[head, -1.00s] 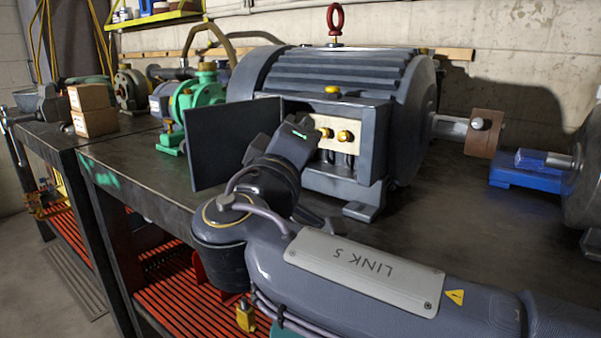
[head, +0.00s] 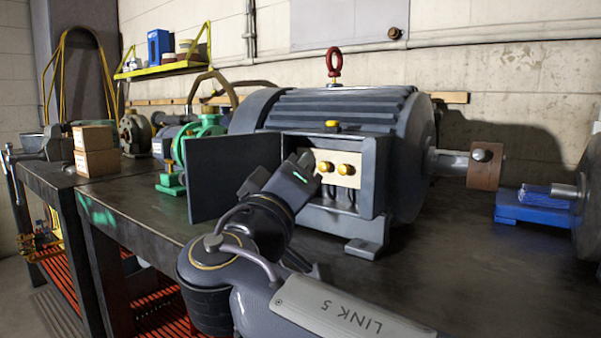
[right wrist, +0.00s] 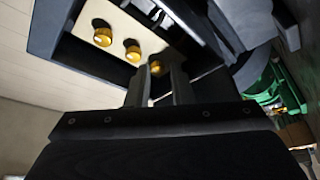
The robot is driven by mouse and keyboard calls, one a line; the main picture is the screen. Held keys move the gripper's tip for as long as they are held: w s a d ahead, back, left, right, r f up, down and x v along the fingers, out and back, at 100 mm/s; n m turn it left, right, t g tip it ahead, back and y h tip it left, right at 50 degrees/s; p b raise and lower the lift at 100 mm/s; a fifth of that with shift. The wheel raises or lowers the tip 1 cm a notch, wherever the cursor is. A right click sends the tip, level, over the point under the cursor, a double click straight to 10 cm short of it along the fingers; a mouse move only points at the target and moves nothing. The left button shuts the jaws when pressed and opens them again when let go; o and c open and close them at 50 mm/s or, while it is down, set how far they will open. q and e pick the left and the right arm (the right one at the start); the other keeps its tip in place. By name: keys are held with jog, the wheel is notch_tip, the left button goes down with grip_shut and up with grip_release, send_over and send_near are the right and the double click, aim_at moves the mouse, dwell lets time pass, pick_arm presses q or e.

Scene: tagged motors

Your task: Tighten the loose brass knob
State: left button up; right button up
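A grey motor (head: 345,110) on the bench has an open terminal box with a cream plate carrying brass knobs. Two knobs show in the head view, a left one (head: 325,167) and a right one (head: 346,169). The right wrist view shows three in a row: an outer knob (right wrist: 102,37), a middle knob (right wrist: 133,53) and a knob at the gripper's end (right wrist: 155,68). My right gripper (head: 305,163) reaches into the box. Its fingers stand apart, with the third knob showing between their tips; contact is unclear. Which knob is loose I cannot tell. My left gripper is not in view.
The box's dark door (head: 225,178) stands open left of my right gripper. A green pump (head: 203,135) stands behind it. A shaft with a brown block (head: 485,168) and a blue stand (head: 535,205) lie to the right. The bench front right is clear.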

jog(key=p+v, duration=0.1)
jog(key=v, duration=0.6)
jog(key=shift+s, duration=0.4)
jog(key=shift+a+f, duration=0.1)
